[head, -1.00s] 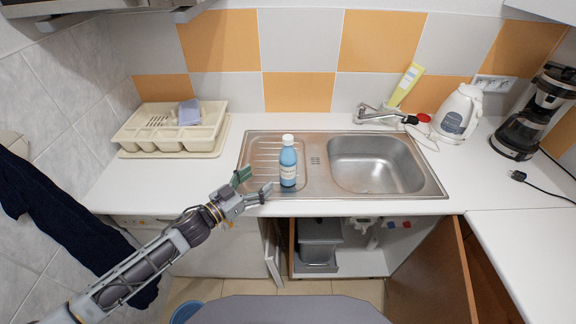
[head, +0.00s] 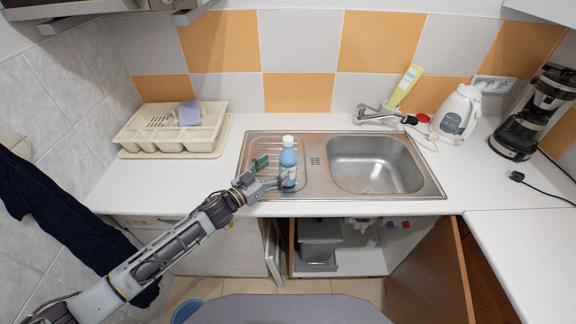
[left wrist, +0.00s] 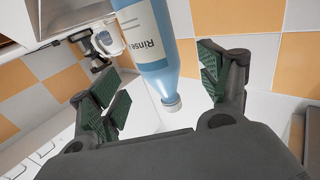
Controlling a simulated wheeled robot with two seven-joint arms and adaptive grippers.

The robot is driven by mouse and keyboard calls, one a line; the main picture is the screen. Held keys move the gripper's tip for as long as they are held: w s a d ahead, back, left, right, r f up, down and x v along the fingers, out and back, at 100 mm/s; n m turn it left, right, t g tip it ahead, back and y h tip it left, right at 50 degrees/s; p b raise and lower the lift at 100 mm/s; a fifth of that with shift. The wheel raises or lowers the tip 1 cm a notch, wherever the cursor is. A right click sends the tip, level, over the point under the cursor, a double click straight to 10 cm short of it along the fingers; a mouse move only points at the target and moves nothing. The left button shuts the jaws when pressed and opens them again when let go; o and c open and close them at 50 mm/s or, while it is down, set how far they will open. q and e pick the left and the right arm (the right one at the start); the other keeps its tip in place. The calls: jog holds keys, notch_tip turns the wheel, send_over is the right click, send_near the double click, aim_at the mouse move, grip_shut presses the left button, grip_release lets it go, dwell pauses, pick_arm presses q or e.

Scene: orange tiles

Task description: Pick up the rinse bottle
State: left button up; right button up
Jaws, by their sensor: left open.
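The rinse bottle (head: 288,160) is light blue with a white cap and a white label. It stands upright on the ribbed drainer at the left part of the steel sink. My left gripper (head: 273,172) is open, right at the bottle's left and front side. In the left wrist view the bottle (left wrist: 152,42) shows between the spread green-padded fingers of the left gripper (left wrist: 160,85), with a visible gap to the right finger. Whether any finger touches it, I cannot tell. My right gripper is not in view.
The sink basin (head: 372,167) lies right of the bottle, with a tap (head: 378,117) behind it. A beige dish rack (head: 168,130) stands at the back left. A kettle (head: 457,114) and a coffee maker (head: 525,120) stand at the right. A cabinet door (head: 432,272) below hangs open.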

aim_at(282, 163)
pick_arm(q)
jog(key=shift+w+d, duration=0.45)
jog(key=shift+p+x, duration=0.4)
jog(key=shift+x, duration=2.2)
jog(key=shift+r, duration=0.1)
jog(key=c, duration=1.5)
jog(key=shift+o, duration=0.2)
jog(key=shift+r+p, duration=0.5)
jog(key=shift+r, duration=4.5)
